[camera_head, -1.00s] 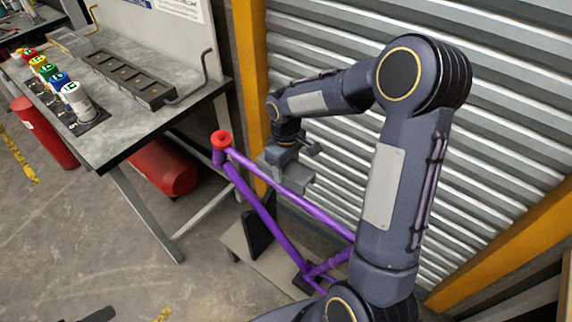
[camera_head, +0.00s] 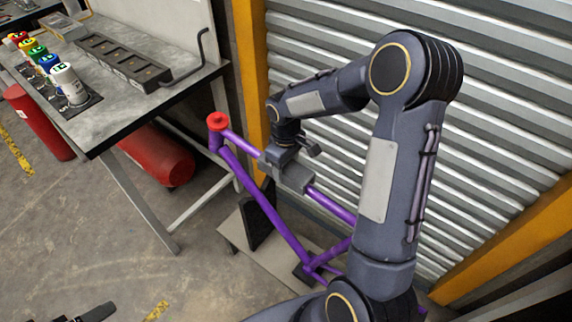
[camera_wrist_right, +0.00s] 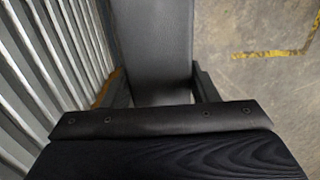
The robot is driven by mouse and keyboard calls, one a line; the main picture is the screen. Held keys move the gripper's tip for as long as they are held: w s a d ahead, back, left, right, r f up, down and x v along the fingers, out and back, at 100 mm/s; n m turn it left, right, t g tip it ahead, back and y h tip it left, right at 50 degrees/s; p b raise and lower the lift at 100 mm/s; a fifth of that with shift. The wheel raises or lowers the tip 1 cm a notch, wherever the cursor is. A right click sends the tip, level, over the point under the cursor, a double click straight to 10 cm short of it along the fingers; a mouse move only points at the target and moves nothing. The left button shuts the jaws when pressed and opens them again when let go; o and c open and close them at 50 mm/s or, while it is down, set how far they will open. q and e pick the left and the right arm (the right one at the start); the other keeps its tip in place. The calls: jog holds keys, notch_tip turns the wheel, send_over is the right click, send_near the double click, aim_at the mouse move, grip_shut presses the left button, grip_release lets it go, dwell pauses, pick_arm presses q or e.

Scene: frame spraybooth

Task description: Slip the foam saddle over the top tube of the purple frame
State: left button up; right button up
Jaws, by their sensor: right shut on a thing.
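The purple frame (camera_head: 262,203) stands on a low stand, with a red cap at its head end. The grey foam saddle (camera_head: 291,178) covers a stretch of its top tube (camera_head: 330,206). The tube shows on both sides of the saddle. I cannot see how deeply the saddle sits on it. My right gripper (camera_head: 284,160) is shut on the saddle from above. In the right wrist view the saddle (camera_wrist_right: 157,45) lies between the two dark fingers. A dark piece at the bottom left edge looks like my left gripper (camera_head: 97,312); its jaws are unclear.
A ribbed metal shutter (camera_head: 340,120) is close behind the frame. A workbench (camera_head: 120,128) with several coloured spray cans (camera_head: 47,66) and a dark slotted tray (camera_head: 123,62) stands at left. A red cylinder (camera_head: 160,157) lies beneath it. Open floor is at lower left.

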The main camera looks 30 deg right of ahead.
jog(key=shift+f, duration=0.3)
jog(key=o, duration=1)
jog(key=shift+r, duration=0.1)
notch_tip(320, 180, up, 8)
jog(key=shift+f, duration=0.15)
jog(key=shift+s+f, duration=0.1)
